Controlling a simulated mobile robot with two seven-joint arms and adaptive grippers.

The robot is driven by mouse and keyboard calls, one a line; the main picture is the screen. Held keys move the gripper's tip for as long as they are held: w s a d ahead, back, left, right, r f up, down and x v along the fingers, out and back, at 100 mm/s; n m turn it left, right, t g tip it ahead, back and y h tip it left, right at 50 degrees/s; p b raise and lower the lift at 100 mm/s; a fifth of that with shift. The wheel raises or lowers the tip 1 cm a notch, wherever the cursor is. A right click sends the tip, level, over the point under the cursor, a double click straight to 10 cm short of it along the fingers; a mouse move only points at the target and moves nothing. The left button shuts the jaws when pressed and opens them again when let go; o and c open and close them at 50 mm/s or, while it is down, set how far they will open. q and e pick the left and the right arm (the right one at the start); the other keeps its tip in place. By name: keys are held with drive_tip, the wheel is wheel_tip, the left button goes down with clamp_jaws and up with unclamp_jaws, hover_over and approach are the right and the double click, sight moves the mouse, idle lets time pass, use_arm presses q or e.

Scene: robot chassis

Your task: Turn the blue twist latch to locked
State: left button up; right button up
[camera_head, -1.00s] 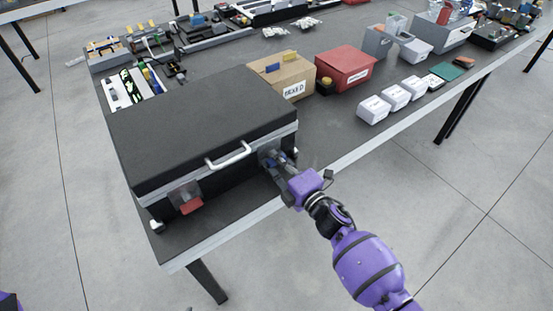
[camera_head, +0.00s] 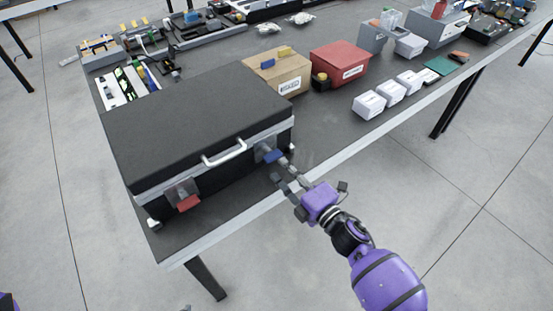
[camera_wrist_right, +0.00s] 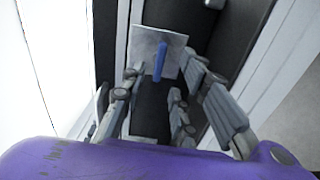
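The black case (camera_head: 195,125) stands on the table with its lid down. The blue twist latch (camera_head: 273,156) is on a grey plate at the right of the case front. In the head view its blue handle looks roughly level, along the case front. In the right wrist view the blue handle (camera_wrist_right: 160,62) stands out as a narrow bar on its plate. My right gripper (camera_head: 283,171) is just in front of the latch, with its fingers apart and nothing between them. It appears clear of the handle. My left gripper is out of view.
A red latch (camera_head: 188,203) is at the left of the case front, and a white handle (camera_head: 225,153) lies between the latches. A cardboard box (camera_head: 280,72) and a red bin (camera_head: 339,64) stand behind the case. The table's front edge runs below my right gripper.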

drive_tip(key=v, duration=0.5)
drive_tip(key=shift+s+d, duration=0.1)
drive_tip(key=shift+s, duration=0.05)
idle(0.3)
drive_tip(key=s+d+f+m+h+p, duration=0.1)
drive_tip(key=s+d+f+m+h, duration=0.2)
drive_tip(key=m, duration=0.4)
drive_tip(key=s+d+f+m+h, duration=0.1)
drive_tip(key=d+f+m+h, duration=0.1)
drive_tip(key=d+m+h, duration=0.4)
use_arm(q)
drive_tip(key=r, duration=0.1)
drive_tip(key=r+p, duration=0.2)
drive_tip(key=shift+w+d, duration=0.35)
use_arm(e)
drive_tip(key=s+d+f+m+g, duration=0.1)
drive_tip(key=s+f+m+g, duration=0.1)
drive_tip(key=s, duration=0.6)
drive_tip(key=s+d+f+m+g, duration=0.2)
drive_tip(key=s+f+m, duration=0.2)
drive_tip(key=s, duration=0.4)
drive_tip(key=s+d+f+m+g+h, duration=0.1)
drive_tip(key=s+f+m+g, duration=0.1)
drive_tip(key=s+m, duration=0.3)
drive_tip(key=s+f, duration=0.1)
drive_tip(key=s, duration=0.3)
drive_tip(key=shift+d+f+m, duration=0.25)
drive_tip(key=shift+f+m, duration=0.05)
drive_tip(key=shift+s, duration=0.15)
